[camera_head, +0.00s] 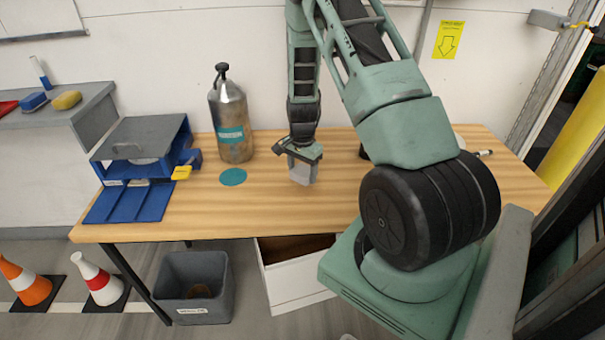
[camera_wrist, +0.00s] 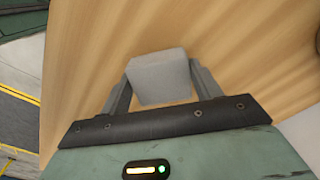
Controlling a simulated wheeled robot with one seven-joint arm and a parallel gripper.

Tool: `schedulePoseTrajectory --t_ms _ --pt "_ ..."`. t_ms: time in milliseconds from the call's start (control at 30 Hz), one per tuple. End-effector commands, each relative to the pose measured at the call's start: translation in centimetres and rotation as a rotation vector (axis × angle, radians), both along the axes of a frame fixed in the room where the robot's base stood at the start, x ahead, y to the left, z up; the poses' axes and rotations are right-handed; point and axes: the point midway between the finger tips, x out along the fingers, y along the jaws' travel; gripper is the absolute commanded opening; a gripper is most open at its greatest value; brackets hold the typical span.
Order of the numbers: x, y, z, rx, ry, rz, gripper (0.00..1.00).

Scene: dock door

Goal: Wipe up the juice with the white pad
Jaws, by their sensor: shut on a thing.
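My gripper (camera_head: 302,160) is shut on the white pad (camera_head: 302,175), a pale block that also shows between the fingers in the wrist view (camera_wrist: 160,80). It holds the pad over the middle of the wooden table (camera_head: 265,213); I cannot tell whether the pad touches the top. A flat, round teal patch (camera_head: 233,177) lies on the table to the left of the pad, apart from it. I cannot tell whether it is the juice. No other spill shows clearly; my arm hides part of the table's right side.
A metal canister (camera_head: 232,115) stands behind the teal patch. A blue rack (camera_head: 128,202) with a grey top fills the table's left end. A white drawer (camera_head: 292,277) stands open below, beside a grey bin (camera_head: 192,283). A marker (camera_head: 482,153) lies at the right.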

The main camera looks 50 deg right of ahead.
Motion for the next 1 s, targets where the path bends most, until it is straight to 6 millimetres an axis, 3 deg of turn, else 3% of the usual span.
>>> schedulePoseTrajectory --t_ms 433,1000 --pt "0.3 -0.5 4.3 -0.001 0.0 0.003 0.38" --pt "0.3 -0.6 4.6 -0.001 0.0 0.005 0.38"
